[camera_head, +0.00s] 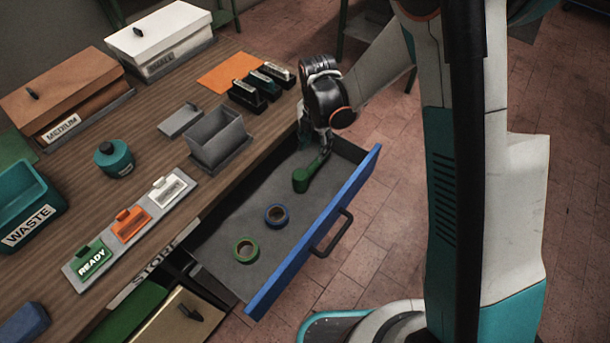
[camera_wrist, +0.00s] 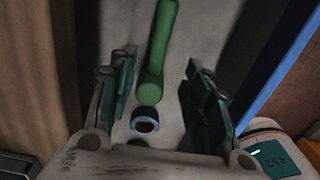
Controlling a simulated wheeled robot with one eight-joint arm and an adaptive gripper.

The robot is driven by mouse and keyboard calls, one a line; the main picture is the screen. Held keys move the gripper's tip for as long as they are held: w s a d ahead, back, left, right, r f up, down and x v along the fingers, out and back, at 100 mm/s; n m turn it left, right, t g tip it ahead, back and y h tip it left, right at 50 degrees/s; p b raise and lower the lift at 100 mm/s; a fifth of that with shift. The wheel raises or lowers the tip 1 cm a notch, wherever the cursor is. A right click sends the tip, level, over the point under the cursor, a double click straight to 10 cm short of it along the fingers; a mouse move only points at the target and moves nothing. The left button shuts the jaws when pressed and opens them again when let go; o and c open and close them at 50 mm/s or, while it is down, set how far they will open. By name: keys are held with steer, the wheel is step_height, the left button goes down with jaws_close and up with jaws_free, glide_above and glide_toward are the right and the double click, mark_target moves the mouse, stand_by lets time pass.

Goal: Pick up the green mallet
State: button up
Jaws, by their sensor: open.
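The green mallet (camera_head: 303,180) lies in the open drawer, towards its far end. Its thicker end points towards the tape rolls, and its other end is partly hidden by my gripper (camera_head: 319,137). My gripper is above that far end, pointing down, open and empty. In the wrist view the mallet (camera_wrist: 157,60) runs lengthwise between the two spread fingers of my gripper (camera_wrist: 162,72), with clear space on both sides. I cannot tell how far above it the fingertips are.
The grey-lined drawer (camera_head: 213,246) has a blue front (camera_head: 316,236). It also holds a blue tape roll (camera_head: 276,215) and a green tape roll (camera_head: 246,250). The workbench (camera_head: 82,182) beside it carries a grey bin (camera_head: 217,138) close to the drawer. Open floor lies right.

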mark_target(313, 165)
step_height(313, 165, down, 6)
steer(key=shift+r+b, duration=0.25)
steer(key=shift+b, duration=0.4)
steer(key=f+b, duration=0.1)
steer(key=f, duration=0.1)
steer(key=f+b, duration=0.1)
steer(key=f, duration=0.2)
steer(key=shift+s+a+f, duration=0.1)
steer(key=shift+a, duration=0.1)
jaws_close()
